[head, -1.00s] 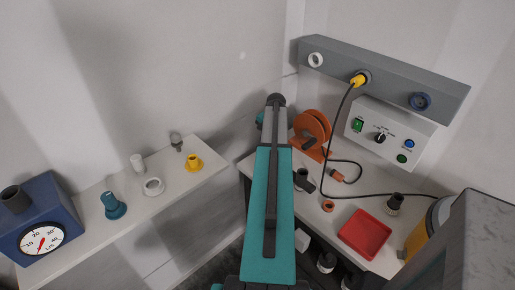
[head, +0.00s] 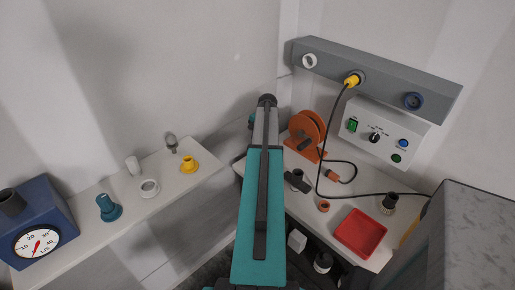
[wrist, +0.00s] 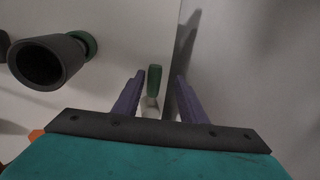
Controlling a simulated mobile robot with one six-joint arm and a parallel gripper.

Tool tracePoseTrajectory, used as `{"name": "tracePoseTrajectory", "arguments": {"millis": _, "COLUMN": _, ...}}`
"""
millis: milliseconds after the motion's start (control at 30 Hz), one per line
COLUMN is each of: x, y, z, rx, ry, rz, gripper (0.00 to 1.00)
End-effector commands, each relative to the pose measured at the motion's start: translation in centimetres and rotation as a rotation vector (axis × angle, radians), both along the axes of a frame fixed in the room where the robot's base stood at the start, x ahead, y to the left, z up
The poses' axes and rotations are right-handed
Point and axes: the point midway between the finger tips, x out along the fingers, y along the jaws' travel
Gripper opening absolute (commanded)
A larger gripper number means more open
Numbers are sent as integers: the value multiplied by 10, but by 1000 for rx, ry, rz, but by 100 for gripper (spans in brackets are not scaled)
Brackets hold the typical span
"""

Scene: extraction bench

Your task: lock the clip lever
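In the wrist view, a small upright piece with a green, rounded top (wrist: 154,78) and a pale lower part stands between my fingers. It looks like the clip lever, but I cannot tell its lock state. My gripper (wrist: 161,76) is open, with one purple finger on each side of this piece and visible gaps to both. A dark grey hollow cylinder (wrist: 48,62) with a green part behind it is at the left. In the head view, my arm hides the gripper and the lever.
The left shelf (head: 150,205) holds a blue gauge box (head: 38,225) and several small fittings. The right bench holds an orange reel (head: 306,132), a red tray (head: 361,233) and a cable. A control box (head: 385,133) and grey rail (head: 380,80) are on the wall. A grey block (head: 475,235) stands close at right.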

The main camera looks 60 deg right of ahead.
Motion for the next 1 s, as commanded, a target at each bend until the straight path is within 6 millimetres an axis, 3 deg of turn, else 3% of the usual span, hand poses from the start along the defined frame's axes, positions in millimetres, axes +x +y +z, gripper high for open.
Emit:
{"name": "tracePoseTrajectory", "arguments": {"millis": 467, "x": -7, "y": -1, "z": 12, "rx": 0, "ry": 3, "rz": -4, "gripper": 38}}
{"name": "tracePoseTrajectory", "arguments": {"millis": 1000, "x": -16, "y": 3, "z": 76, "rx": -1, "ry": 1, "rz": -3, "gripper": 38}}
